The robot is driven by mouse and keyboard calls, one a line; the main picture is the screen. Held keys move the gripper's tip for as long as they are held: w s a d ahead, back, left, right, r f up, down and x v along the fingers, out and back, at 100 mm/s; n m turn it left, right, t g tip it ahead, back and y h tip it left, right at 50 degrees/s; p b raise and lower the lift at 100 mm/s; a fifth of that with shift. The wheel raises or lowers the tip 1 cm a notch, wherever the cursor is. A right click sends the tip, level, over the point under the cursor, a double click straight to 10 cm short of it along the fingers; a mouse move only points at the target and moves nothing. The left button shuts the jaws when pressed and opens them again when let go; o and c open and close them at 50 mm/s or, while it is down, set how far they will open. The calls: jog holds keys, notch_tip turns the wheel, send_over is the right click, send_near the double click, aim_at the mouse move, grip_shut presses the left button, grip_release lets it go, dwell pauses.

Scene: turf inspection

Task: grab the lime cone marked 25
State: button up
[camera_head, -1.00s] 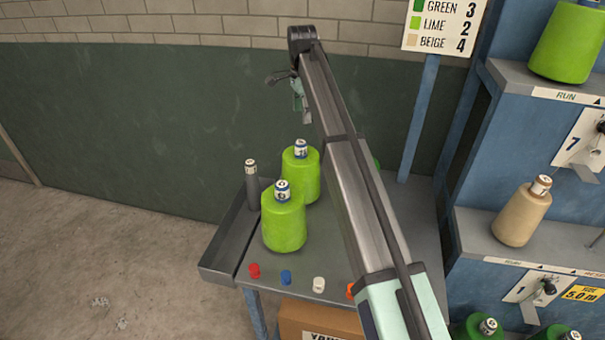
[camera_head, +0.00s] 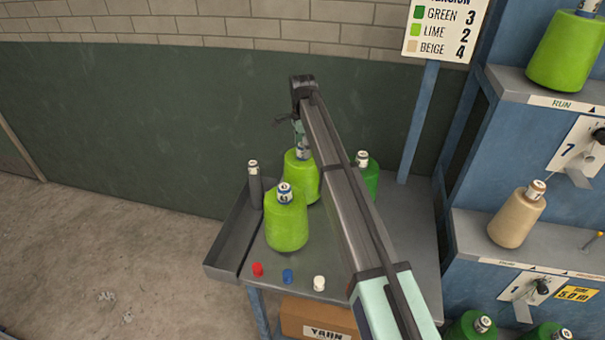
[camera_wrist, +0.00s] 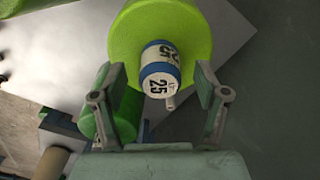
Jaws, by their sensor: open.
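The lime cone marked 25 (camera_wrist: 118,35) is in the wrist view, with a white and blue label at its tip reading 25. My gripper (camera_wrist: 154,78) is open, with one finger on each side of the cone's tip and a gap to each. In the head view the rear lime cone (camera_head: 299,186) stands upright on the grey table (camera_head: 268,262), and my gripper (camera_head: 300,132) hangs just above its top. A second lime cone (camera_head: 286,225) stands in front; its number is too small to read. A dark green cone (camera_head: 369,180) stands to the right, partly behind my arm.
A grey empty tube (camera_head: 255,188) stands at the table's left side. Red (camera_head: 257,269), blue (camera_head: 287,275) and white (camera_head: 319,283) caps lie along the front. A blue rack on the right holds a lime cone (camera_head: 566,48) and a beige cone (camera_head: 517,216). A sign (camera_head: 438,30) stands behind.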

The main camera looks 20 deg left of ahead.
jog(key=shift+f, duration=0.45)
grip_shut()
jog(key=shift+r, duration=0.15)
